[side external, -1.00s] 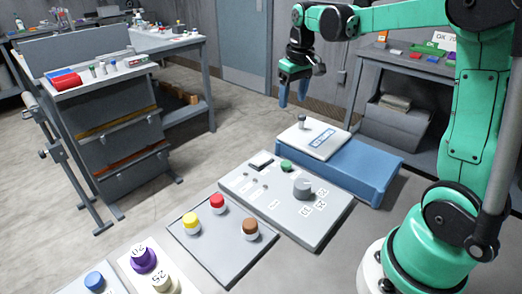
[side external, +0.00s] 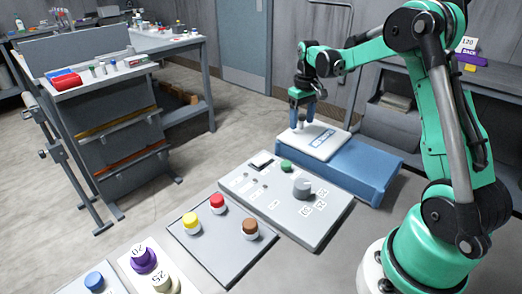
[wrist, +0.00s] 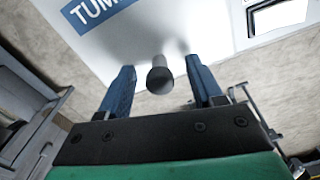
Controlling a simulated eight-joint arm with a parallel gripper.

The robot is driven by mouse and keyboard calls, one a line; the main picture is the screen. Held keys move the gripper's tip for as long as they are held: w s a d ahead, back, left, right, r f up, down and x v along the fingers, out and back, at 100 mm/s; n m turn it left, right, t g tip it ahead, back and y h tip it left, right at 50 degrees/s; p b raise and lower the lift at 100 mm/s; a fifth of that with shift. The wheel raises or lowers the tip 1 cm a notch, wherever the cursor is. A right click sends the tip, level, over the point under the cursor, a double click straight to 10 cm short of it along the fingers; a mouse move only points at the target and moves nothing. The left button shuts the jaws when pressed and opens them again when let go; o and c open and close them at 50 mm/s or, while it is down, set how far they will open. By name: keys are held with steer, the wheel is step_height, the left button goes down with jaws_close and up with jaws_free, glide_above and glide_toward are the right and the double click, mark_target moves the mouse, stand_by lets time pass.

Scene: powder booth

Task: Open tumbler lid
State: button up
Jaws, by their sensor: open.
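The tumbler is a blue box (side external: 352,171) with a white lid (side external: 327,147) lying flat on it, apparently shut. The lid also shows in the wrist view (wrist: 140,35), with part of a blue label reading "TUM". A dark round knob (wrist: 160,80) stands on the lid. In the wrist view my gripper (wrist: 165,85) is open, with one blue finger on each side of the knob and a gap to both. I see no contact.
A grey control panel (side external: 270,205) with a green button and a grey dial stands in front of the tumbler. A tray (side external: 222,258) with yellow, red and brown capped jars lies nearer. Open floor lies left of the tumbler.

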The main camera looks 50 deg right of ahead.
jaws_close()
stand_by(1.4)
